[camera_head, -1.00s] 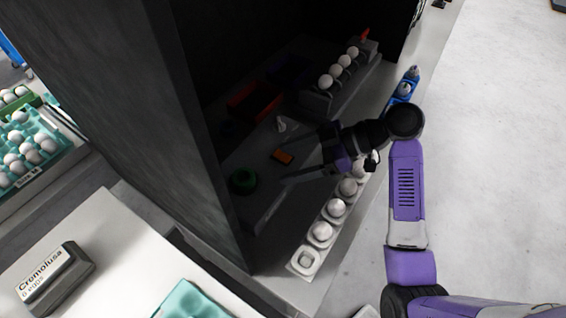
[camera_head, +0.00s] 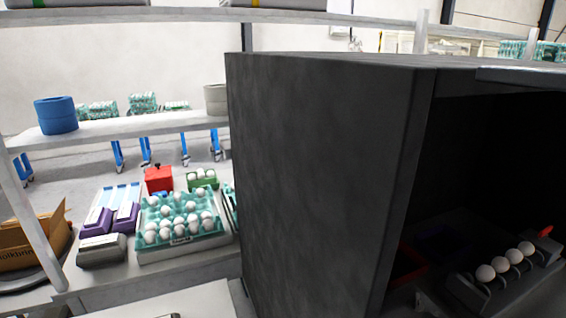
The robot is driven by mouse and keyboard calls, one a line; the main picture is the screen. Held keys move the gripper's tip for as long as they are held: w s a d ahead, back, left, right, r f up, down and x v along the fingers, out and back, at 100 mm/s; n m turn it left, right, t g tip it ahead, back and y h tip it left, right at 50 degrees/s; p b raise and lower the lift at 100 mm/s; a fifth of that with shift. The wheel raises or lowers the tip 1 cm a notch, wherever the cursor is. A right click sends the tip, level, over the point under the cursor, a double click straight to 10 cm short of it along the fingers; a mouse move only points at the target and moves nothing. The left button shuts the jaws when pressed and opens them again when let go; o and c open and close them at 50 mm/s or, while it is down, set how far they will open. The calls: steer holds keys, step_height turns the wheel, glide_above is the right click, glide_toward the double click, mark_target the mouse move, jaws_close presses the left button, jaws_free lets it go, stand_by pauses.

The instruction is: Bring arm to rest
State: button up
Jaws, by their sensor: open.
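My arm and gripper do not show in the current head view. A large dark cabinet (camera_head: 310,180) fills the middle and right, its open front facing right. Inside it, at the lower right, a dark holder (camera_head: 484,300) carries a row of white eggs (camera_head: 505,265). A red item (camera_head: 545,232) stands at the far end of that row. A red bin (camera_head: 408,268) sits in shadow inside the cabinet.
Left of the cabinet, a table holds a teal egg tray (camera_head: 150,215) full of white eggs, a red box (camera_head: 159,179) and purple boxes (camera_head: 126,217). A cardboard box (camera_head: 38,240) stands far left. A shelf (camera_head: 125,128) with a blue container (camera_head: 56,115) runs behind.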

steer(key=s+a, duration=0.5)
steer(key=s, duration=0.6)
steer(key=s+a+h, duration=0.1)
steer(key=s+a, duration=0.5)
steer(key=s, duration=0.5)
steer(key=s+a+t+h, duration=0.1)
steer(key=s+a, duration=0.5)
steer(key=s, duration=0.6)
steer(key=shift+a, duration=0.15)
